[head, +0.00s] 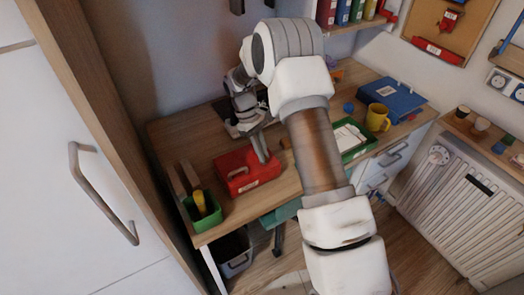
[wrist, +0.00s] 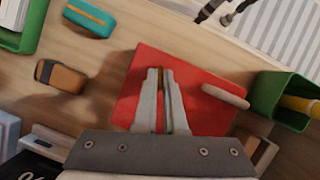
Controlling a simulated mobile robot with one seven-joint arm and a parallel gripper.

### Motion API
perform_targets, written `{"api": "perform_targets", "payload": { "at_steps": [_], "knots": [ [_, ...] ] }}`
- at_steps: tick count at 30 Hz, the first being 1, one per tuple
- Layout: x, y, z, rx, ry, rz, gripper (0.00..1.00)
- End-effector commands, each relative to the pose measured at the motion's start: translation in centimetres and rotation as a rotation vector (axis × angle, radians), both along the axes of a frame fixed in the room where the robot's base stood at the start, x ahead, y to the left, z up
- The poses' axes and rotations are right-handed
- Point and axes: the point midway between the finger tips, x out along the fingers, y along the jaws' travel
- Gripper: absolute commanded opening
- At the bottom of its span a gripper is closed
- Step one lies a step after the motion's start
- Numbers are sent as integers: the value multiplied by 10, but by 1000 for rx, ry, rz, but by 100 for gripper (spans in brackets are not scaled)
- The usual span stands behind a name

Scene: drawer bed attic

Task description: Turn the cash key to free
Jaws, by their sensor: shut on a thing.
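The red cash box (head: 243,180) sits on the wooden desk, left of centre in the head view. It fills the middle of the wrist view (wrist: 205,88) and has a pale handle (wrist: 225,95) on its lid. My gripper (head: 264,157) reaches down over the right part of the box. In the wrist view my gripper (wrist: 162,72) has its two fingers close together on a small brass-coloured key (wrist: 162,78). Most of the key is hidden between the fingers. Its turn angle and any markings around it cannot be made out.
A green bin (head: 203,212) with a yellow item stands left of the box. A brown block (wrist: 62,76) and a teal block (wrist: 89,17) lie nearby. A green tray (head: 352,138), yellow mug (head: 377,117) and blue binder (head: 393,99) are on the right.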

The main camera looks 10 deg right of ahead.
Motion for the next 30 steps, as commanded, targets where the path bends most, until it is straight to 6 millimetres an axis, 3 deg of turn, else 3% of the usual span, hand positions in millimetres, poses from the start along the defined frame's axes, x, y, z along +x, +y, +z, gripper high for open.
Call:
{"api": "perform_targets", "payload": {
  "at_steps": [12,30],
  "knots": [
    [1,-1,0,2,-1,-262,0],
    [1,-1,0,1,-1,-334,0]
  ]
}}
